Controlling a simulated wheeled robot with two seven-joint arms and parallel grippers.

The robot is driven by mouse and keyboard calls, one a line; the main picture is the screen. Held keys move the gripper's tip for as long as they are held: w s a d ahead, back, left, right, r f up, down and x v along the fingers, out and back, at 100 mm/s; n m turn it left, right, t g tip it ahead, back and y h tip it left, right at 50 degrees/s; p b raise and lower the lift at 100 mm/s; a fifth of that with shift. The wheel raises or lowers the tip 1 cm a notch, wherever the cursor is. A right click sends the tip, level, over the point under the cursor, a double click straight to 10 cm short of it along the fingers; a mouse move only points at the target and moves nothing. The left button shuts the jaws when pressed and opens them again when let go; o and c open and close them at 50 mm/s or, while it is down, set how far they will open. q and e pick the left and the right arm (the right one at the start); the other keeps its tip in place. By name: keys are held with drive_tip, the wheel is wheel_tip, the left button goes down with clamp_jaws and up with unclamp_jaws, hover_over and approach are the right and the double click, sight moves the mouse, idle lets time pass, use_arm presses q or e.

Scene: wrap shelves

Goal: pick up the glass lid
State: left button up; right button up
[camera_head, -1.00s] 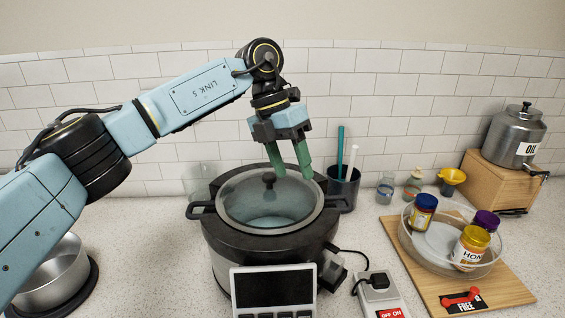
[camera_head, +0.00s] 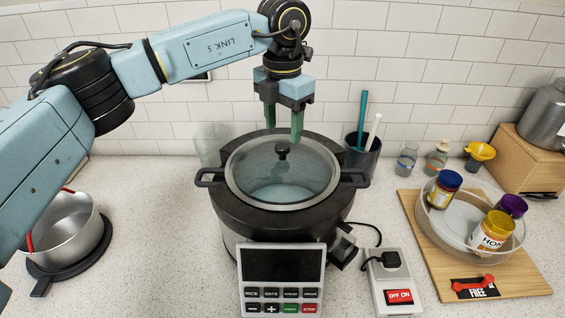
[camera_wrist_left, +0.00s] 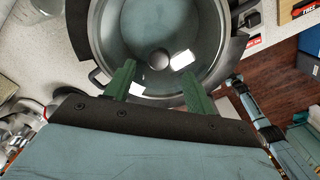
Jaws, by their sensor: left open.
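The round glass lid (camera_head: 262,172) with a metal rim and a small black knob (camera_head: 282,149) lies on the dark pot of the cooker (camera_head: 235,212). My left gripper (camera_head: 284,134) points down above the lid, its green fingers apart and empty, close over and just behind the knob as seen from the head. In the left wrist view the knob (camera_wrist_left: 158,60) shows ahead of the gap between the green fingertips (camera_wrist_left: 160,80); the lid (camera_wrist_left: 125,35) fills the upper middle. I cannot tell the exact height above the knob.
A dark cup with a teal and a white stick (camera_head: 362,155) stands behind right of the cooker. A wooden board (camera_head: 520,284) with a glass bowl of jars is at right. A silver pot (camera_head: 70,228) is at left. A switch box (camera_head: 391,285) sits in front right.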

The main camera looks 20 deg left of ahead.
sight(283, 145)
use_arm(q)
wheel_tip(283, 145, down, 4)
drive_tip(key=shift+a+f+p, duration=0.1)
drive_tip(key=shift+f+p, duration=0.15)
drive_tip(key=shift+p, duration=0.3)
drive_tip(key=shift+c, duration=0.4)
clamp_jaws()
drive_tip(key=shift+w+r, duration=0.1)
